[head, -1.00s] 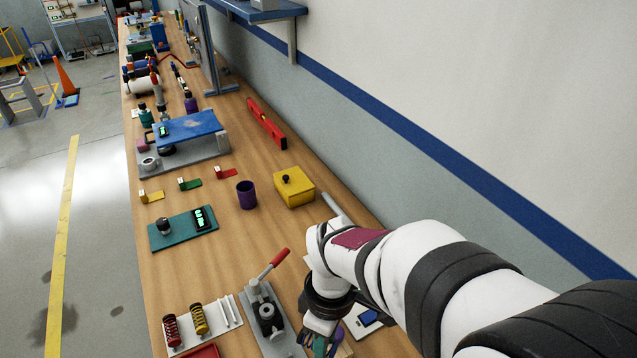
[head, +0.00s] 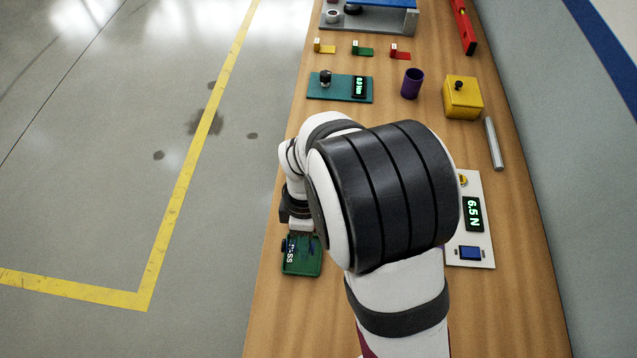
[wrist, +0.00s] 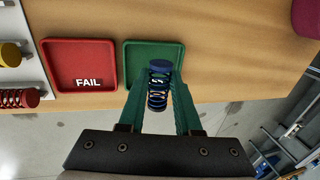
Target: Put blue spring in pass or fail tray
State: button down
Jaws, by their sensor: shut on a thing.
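The red tray (wrist: 80,43), marked FAIL, lies left of the green one and looks empty. In the head view the green tray (head: 302,268), marked PASS, sits near the bench's left edge, with my gripper (head: 300,238) over its far part. My arm hides the red tray there.
A white force gauge plate (head: 481,247) reading 6.5 N stands right of my arm. The yellow spring (wrist: 10,54) and red spring (wrist: 18,97) lie left of the red tray. Wood beyond the trays is clear. The bench edge is close to the green tray.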

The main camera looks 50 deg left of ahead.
jog(key=shift+f, duration=0.55)
jog(key=shift+f, duration=0.15)
jog(key=shift+f, duration=0.45)
jog(key=c, duration=0.6)
grip_release()
jog(key=shift+r, duration=0.1)
